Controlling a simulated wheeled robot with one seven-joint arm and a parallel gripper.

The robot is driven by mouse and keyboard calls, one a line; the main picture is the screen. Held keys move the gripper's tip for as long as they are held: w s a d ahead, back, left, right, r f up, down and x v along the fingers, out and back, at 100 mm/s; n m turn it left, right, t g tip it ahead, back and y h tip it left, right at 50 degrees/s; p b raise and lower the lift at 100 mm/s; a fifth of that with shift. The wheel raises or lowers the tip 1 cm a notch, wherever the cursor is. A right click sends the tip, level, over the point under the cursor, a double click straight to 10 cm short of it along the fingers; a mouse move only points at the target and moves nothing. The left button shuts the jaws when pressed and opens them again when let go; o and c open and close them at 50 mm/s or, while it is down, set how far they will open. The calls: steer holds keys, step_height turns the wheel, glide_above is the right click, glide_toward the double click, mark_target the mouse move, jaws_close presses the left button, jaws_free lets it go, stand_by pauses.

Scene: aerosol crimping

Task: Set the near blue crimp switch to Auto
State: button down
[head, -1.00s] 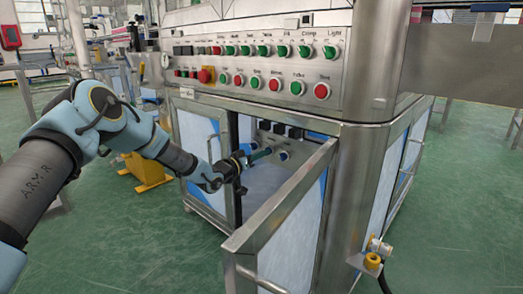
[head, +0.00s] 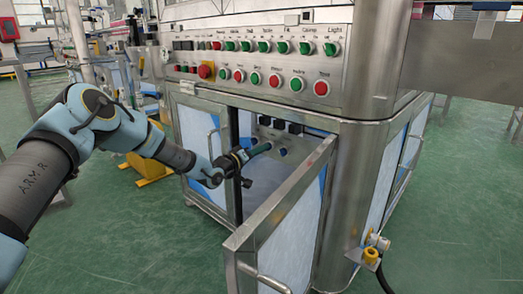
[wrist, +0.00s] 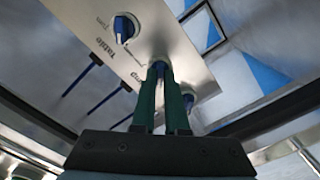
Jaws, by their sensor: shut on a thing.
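The blue crimp switch (wrist: 158,65) is a small knob on the metal panel (wrist: 170,25) inside the cabinet. In the wrist view it shows only partly between the tips of my gripper (wrist: 160,72). The two green fingers are shut on it and hide most of it, so its setting cannot be read. In the head view my gripper (head: 268,147) reaches through the open cabinet doorway to the panel. Another blue switch (wrist: 124,28) with a pale pointer sits up and left in the wrist view. A further blue switch (wrist: 188,101) is partly behind the right finger.
The open cabinet door (head: 280,205) stands on the right, close to my gripper. The left door (head: 203,150) and its post flank the opening. Above is a button console (head: 255,60) with red and green buttons. Green floor is clear in front.

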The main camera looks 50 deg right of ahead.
steer(key=shift+f, duration=0.1)
steer(key=c, duration=0.9)
jaws_free()
steer(key=shift+c, duration=0.2)
steer(key=a+p, duration=0.2)
steer(key=a, duration=0.8)
steer(key=shift+w+a, duration=0.3)
steer(key=shift+a, duration=0.1)
